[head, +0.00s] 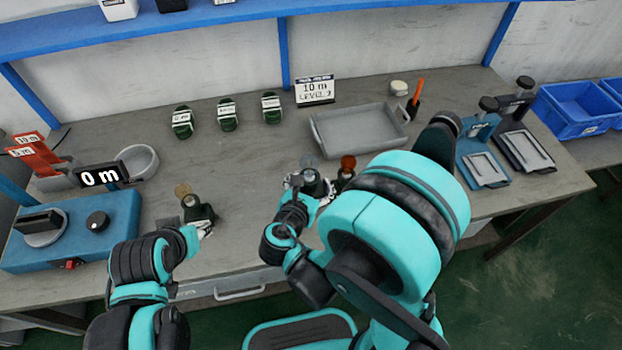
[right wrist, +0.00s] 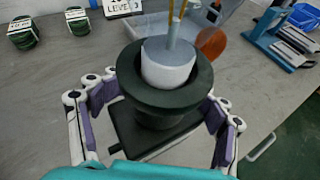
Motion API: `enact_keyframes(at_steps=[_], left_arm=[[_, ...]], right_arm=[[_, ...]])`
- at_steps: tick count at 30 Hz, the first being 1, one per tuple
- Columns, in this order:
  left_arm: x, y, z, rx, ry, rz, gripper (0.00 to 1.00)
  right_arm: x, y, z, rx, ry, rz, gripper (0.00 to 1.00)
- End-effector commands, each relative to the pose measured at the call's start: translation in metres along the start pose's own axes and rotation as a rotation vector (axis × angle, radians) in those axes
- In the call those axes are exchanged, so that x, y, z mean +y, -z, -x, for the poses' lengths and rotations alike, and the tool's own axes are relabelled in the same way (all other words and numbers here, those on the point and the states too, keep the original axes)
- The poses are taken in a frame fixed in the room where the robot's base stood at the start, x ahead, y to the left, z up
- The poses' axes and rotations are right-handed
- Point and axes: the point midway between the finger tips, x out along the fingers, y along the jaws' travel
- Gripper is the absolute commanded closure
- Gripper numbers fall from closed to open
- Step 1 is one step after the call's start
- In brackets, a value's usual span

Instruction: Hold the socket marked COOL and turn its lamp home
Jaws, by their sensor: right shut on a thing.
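Three dark sockets with lamps stand along the front of the bench. The middle socket (head: 312,182) has a pale, clear lamp (head: 306,162) on top. My right gripper (head: 318,197) is shut around this socket. In the right wrist view the dark green round socket (right wrist: 165,112) sits between the purple-padded fingers, with a grey-white lamp collar (right wrist: 168,66) upright in its mouth. A socket with an orange-red lamp (head: 348,162) is just right of it. A left socket (head: 198,210) carries an amber lamp (head: 182,190). My left gripper (head: 206,230) is at its near side; its fingers are unclear. No COOL marking is legible.
A grey tray (head: 318,142) lies behind the right gripper, with several green-black labelled items (head: 228,115) to its left. Clamp stands (head: 484,168) are at right. The centre bench is clear.

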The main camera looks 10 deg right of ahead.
Motion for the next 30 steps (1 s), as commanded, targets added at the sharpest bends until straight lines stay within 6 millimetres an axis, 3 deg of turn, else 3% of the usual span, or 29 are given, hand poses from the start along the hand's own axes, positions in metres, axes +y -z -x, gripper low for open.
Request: enact_keyframes(at_steps=[1, 2, 4, 5, 16, 30], left_arm=[[0.000, 0.000, 0.000, 0.000, 0.000, 0.000, 0.60], [0.000, 0.000, 0.000, 0.000, 0.000, 0.000, 0.60], [0.000, 0.000, 0.000, 0.000, 0.000, 0.000, 0.60], [0.000, 0.000, 0.000, 0.000, 0.000, 0.000, 0.60], [0.000, 0.000, 0.000, 0.000, 0.000, 0.000, 0.60], [0.000, 0.000, -0.001, 0.000, 0.000, 0.000, 0.60]], right_arm=[[0.000, 0.000, 0.000, 0.000, 0.000, 0.000, 0.64], [0.000, 0.000, 0.000, 0.000, 0.000, 0.000, 0.40], [0.000, 0.000, 0.000, 0.000, 0.000, 0.000, 0.58], [0.000, 0.000, 0.000, 0.000, 0.000, 0.000, 0.59], [0.002, 0.000, 0.000, -0.001, -0.001, 0.000, 0.59], [0.026, 0.003, -0.001, -0.001, 0.000, 0.001, 0.59]])
